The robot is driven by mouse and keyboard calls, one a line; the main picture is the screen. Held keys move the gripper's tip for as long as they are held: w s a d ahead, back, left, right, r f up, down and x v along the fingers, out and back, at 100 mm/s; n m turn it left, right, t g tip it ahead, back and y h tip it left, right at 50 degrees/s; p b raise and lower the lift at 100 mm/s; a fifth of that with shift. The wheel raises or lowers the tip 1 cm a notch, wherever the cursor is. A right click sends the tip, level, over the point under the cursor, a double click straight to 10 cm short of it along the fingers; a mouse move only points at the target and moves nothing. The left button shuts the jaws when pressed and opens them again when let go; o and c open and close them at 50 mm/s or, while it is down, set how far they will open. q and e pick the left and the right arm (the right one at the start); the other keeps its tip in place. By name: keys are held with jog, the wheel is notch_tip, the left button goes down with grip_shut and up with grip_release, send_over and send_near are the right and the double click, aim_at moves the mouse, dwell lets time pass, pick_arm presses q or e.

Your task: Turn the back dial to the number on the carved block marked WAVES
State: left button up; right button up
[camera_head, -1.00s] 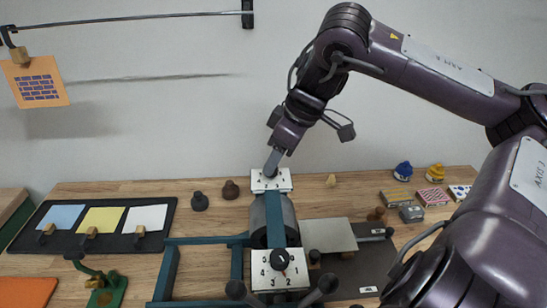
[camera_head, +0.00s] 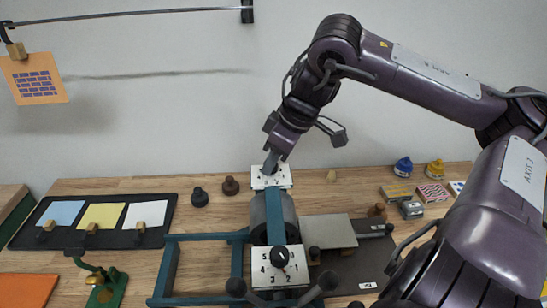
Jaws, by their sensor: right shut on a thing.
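The back dial (camera_head: 284,178) is a white numbered plate at the far end of the teal press frame (camera_head: 275,222). My right gripper (camera_head: 268,168) reaches down onto it from above and is shut on its knob. The fingers hide the knob and its pointer, and the numbers there are too small to read. The front dial (camera_head: 260,279) is a larger white plate with a black knob and numbers around it. No carved block marked WAVES can be made out. My left gripper is not in view.
A dark roller (camera_head: 258,219) sits in the press frame. A black tray (camera_head: 165,212) with blue, yellow and white sheets lies at left. Blue (camera_head: 403,167) and yellow (camera_head: 434,169) pots stand at back right. Two dark stampers (camera_head: 200,197) stand left of the back dial.

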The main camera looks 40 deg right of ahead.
jog(key=shift+r+n+y+p, duration=0.25)
jog(key=shift+n+y+p, duration=0.05)
jog(key=shift+n+p, duration=0.45)
jog(key=n+g+y+p, duration=0.1)
jog(key=n+p, duration=0.2)
jog(key=p, duration=0.1)
jog(key=shift+w+d, duration=0.1)
jog(key=shift+d, duration=0.05)
jog(key=shift+n+g+p, duration=0.3)
jog(key=shift+n+p, duration=0.3)
jog(key=shift+n, duration=0.35)
jog(key=shift+w+f+n+g+y, duration=0.15)
jog(key=shift+n+g+y, duration=0.15)
jog(key=shift+n, duration=0.6)
jog(key=n+g, duration=0.1)
jog(key=n, duration=0.3)
jog(key=shift+w+n+g, duration=0.1)
jog(key=shift+n+g, duration=0.2)
jog(key=shift+g, duration=0.1)
jog(key=n+g, duration=0.1)
jog(key=n, duration=0.1)
jog(key=shift+n, duration=0.3)
jog(key=shift+w+n+g, duration=0.15)
jog(key=shift+n+g, duration=0.35)
jog(key=shift+n, duration=1.1)
